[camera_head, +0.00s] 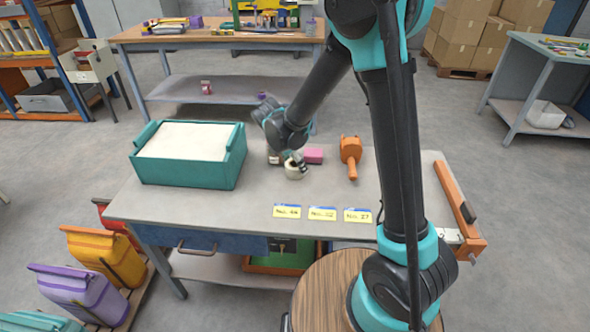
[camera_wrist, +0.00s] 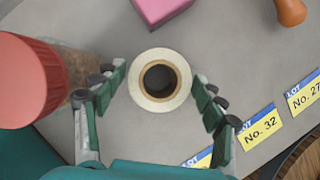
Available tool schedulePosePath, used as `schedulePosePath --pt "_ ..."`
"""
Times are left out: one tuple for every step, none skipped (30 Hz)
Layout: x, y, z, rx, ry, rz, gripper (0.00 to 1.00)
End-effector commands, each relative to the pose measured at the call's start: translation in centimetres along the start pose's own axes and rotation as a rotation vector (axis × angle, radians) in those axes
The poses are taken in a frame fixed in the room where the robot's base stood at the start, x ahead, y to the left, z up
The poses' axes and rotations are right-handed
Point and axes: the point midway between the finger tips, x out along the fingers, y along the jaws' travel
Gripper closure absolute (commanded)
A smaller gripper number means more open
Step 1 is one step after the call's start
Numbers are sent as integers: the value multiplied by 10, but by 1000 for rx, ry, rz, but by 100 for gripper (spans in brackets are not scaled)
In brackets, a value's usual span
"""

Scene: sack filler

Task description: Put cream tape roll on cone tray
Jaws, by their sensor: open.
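The cream tape roll (camera_head: 294,172) stands on the grey table, below my gripper (camera_head: 287,160). In the wrist view the roll (camera_wrist: 138,82) shows as a pale ring with a dark round hole, seen from above. My gripper (camera_wrist: 158,84) is open, with one green-and-grey finger on each side of the roll. Gaps show between the fingers and the roll in that view; how far down the fingertips reach is unclear. I cannot identify the cone tray in either view.
A pink block (camera_head: 313,156) and an orange tool (camera_head: 350,155) lie nearby. A teal bin (camera_head: 190,174) with white contents stands left. Yellow lot cards (camera_head: 322,213) lie in front. A red-capped jar (camera_wrist: 20,82) is close beside my left finger in the wrist view.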

Motion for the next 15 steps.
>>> schedulePosePath --pt "4 0 0 0 0 0 30" --pt "6 0 0 0 0 0 30" --pt "8 0 0 0 0 0 30" --pt "8 0 0 0 0 0 30" --pt "8 0 0 -1 0 0 30" --pt "8 0 0 -1 0 0 30" --pt "8 0 0 -1 0 0 30" --pt "8 0 0 -1 0 0 30" --pt "8 0 0 0 0 0 30" --pt "8 0 0 0 0 0 30" --pt "8 0 0 0 0 0 33" --pt "8 0 0 0 0 0 38" --pt "8 0 0 0 0 0 42" --pt "8 0 0 0 0 0 46" --pt "8 0 0 0 0 0 51"
